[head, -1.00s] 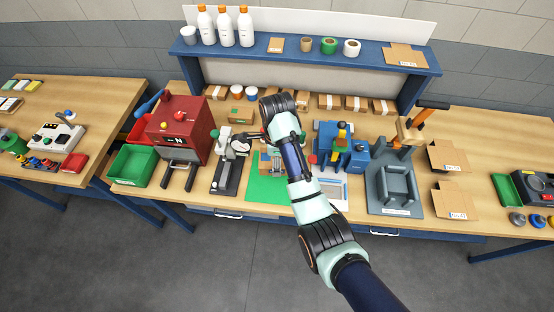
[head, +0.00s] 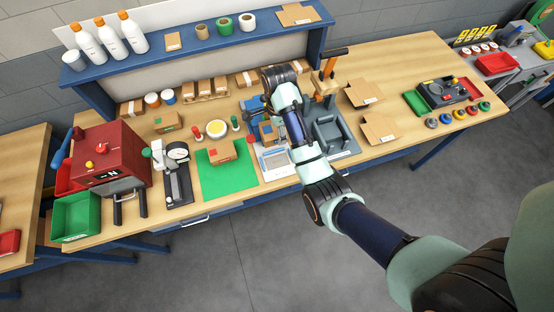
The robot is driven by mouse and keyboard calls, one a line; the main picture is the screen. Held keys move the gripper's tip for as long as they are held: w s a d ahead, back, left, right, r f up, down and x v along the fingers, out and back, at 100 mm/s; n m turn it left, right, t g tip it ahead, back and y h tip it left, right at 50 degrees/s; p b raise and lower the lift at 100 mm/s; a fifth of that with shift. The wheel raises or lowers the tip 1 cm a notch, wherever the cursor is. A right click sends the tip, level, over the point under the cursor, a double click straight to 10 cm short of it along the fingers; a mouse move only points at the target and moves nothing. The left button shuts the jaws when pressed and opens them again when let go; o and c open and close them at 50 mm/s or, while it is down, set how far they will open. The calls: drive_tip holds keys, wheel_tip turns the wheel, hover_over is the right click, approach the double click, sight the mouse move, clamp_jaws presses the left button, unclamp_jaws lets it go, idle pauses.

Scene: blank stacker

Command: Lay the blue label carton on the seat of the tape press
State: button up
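My gripper (head: 268,133) hangs over the bench, left of the grey press. A brown carton (head: 267,131) shows between its fingers, which appear closed on it. Its label is too small to read, so I cannot confirm it is the blue label carton. A grey fixture with a walled seat (head: 331,133) and an orange-handled lever behind it looks like the tape press. The seat looks empty, but my arm hides its left side.
A blue device (head: 251,106) and a white-framed tray (head: 274,160) are close to my gripper. A dial gauge stand (head: 177,170) and a red machine (head: 110,160) stand to the left. Flat cartons (head: 379,128) lie right of the press. A blue shelf (head: 200,46) runs behind.

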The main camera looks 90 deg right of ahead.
wheel_tip(320, 180, down, 15)
drive_tip(key=b, duration=0.9)
drive_tip(key=shift+f+b, duration=0.4)
drive_tip(key=shift+f, duration=2.1)
drive_tip(key=shift+f, duration=0.2)
drive_tip(key=o, duration=1.1)
drive_tip(key=shift+r, duration=0.15)
